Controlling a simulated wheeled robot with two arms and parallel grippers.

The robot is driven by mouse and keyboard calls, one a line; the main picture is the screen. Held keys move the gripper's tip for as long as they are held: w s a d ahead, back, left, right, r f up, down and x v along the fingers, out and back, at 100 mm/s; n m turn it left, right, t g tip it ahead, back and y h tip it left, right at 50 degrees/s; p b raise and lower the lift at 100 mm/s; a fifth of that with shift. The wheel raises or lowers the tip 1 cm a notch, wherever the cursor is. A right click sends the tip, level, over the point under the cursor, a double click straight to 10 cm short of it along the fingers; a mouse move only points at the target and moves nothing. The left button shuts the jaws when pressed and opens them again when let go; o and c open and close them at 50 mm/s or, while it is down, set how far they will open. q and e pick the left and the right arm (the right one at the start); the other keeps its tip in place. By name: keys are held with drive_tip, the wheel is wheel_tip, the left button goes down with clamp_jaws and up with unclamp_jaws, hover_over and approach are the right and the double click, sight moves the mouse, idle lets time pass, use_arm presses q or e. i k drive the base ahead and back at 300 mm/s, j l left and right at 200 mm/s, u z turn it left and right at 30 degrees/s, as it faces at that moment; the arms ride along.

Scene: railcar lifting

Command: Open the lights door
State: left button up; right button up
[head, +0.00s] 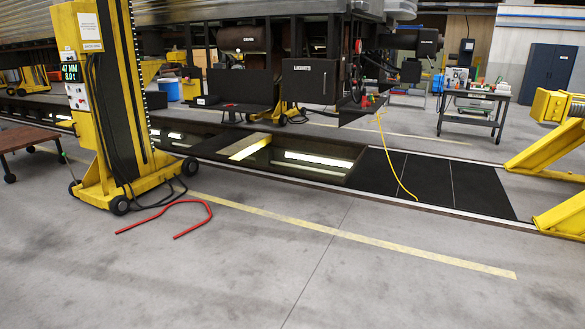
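A dark box front marked LIGHTS (308,80) hangs under the railcar, a little right of the top middle in the head view. Its front panel looks shut, lying flat against the box. A small latch or handle on it is too small to make out. Neither of my grippers is in view, so nothing of mine is seen touching the door.
A yellow lifting jack (115,100) stands at left, with a red bent bar (185,205) on the floor beside it. A sunken pit (300,155) lies below the railcar. A yellow cable (390,160) hangs to the floor. A tool cart (473,108) stands at right.

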sight(312, 82)
drive_tip(key=i+u, duration=0.25)
drive_tip(key=i, duration=2.15)
